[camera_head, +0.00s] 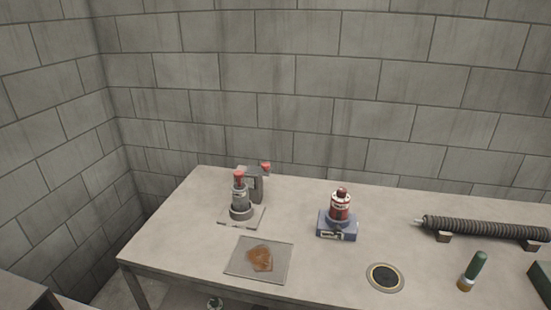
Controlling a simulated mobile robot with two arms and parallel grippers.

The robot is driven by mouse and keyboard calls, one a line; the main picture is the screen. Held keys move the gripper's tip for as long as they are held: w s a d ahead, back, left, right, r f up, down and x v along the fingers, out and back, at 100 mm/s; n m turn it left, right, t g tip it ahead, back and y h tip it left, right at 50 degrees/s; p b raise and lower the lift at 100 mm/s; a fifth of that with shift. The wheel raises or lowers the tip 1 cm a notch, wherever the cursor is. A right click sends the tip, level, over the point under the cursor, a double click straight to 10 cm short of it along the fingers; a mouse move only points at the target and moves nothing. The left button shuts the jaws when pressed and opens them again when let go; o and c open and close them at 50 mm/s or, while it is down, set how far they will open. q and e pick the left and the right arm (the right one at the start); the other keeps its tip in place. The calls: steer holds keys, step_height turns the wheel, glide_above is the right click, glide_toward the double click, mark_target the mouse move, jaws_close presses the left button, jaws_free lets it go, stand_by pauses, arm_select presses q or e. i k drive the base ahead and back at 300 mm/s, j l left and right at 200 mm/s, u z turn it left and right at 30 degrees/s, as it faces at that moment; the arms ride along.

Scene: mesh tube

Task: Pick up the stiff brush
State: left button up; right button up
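A short item with a dark green handle (478,264) and a brassy lower end is on the table at the front right. It looks like the stiff brush, but its bristles are too small to make out. It leans or lies with its green end toward the back right. Neither of my grippers shows in the head view.
On the grey table (190,220) are a tray with a brown lump (240,267), a red-topped device (240,200), a red canister on a blue base (338,215), a round dark disc (385,277), a ribbed tube on blocks (485,230) and a green box (542,283). A block wall stands behind.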

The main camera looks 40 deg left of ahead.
mark_target(467, 280)
steer(key=u, duration=1.3)
steer(key=k+z, duration=0.15)
steer(key=z, duration=1.35)
steer(key=i+l+u, duration=0.1)
steer(key=u, duration=0.7)
steer(key=i+l+u, duration=0.1)
steer(key=l+u, duration=0.3)
steer(key=l, duration=0.55)
steer(key=l+u, duration=0.4)
steer(key=l, duration=0.6)
